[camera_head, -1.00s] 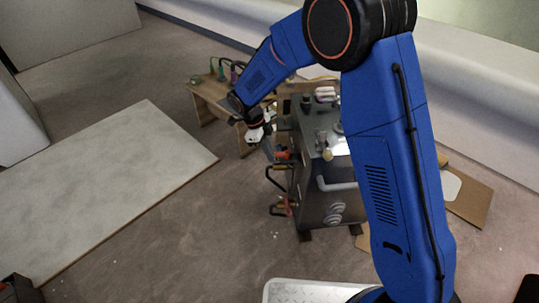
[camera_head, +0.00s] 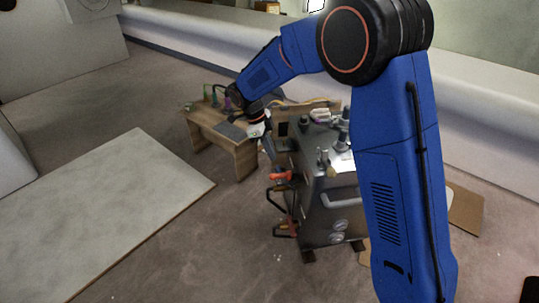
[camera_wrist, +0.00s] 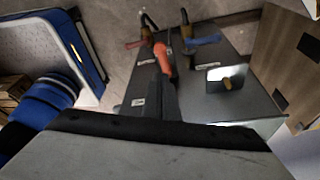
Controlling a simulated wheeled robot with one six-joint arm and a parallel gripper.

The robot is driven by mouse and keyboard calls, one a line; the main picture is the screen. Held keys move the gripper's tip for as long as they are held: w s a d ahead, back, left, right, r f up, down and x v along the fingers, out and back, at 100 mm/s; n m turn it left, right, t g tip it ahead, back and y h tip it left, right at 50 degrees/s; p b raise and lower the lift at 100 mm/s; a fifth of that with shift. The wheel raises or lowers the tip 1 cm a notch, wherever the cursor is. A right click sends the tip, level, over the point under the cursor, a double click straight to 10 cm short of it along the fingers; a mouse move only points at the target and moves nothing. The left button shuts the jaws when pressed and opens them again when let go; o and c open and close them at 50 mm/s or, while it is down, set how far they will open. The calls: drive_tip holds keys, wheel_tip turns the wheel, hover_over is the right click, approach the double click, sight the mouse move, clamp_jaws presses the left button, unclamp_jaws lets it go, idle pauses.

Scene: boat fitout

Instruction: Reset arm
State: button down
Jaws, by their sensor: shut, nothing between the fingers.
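My arm is blue and reaches from the right of the head view over a grey metal machine (camera_head: 325,200). My gripper (camera_head: 269,153) hangs at the arm's end by the machine's left top edge. Its fingers are together and I see nothing held. In the wrist view the dark fingers (camera_wrist: 163,92) point toward an orange handle (camera_wrist: 163,56) on or near the machine. I cannot tell whether they touch it. The machine's far side is partly hidden by my arm.
A small wooden bench (camera_head: 225,142) with tools stands behind and left of the machine. A pale flat panel (camera_head: 95,205) lies on the floor at left. Clamps with orange parts (camera_head: 282,232) stick out from the machine's left side. Floor between panel and machine is clear.

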drive_tip(key=s+d+r+n+t+y, duration=0.1)
drive_tip(key=s+d+r+n, duration=0.4)
drive_tip(key=s+d+r, duration=0.4)
drive_tip(key=s+d+r+n+t+y, duration=0.1)
drive_tip(key=s+d+r+n+y, duration=0.1)
drive_tip(key=s+d+r+n, duration=0.55)
drive_tip(key=s+d+n+t, duration=0.1)
drive_tip(key=s+d+n, duration=0.3)
drive_tip(key=s, duration=0.5)
drive_tip(key=s+d+n+t, duration=0.2)
drive_tip(key=s+d+n, duration=0.2)
drive_tip(key=s+d, duration=0.5)
drive_tip(key=shift+s+r+t+y, duration=0.3)
drive_tip(key=shift+s+y, duration=0.1)
drive_tip(key=shift+s, duration=0.05)
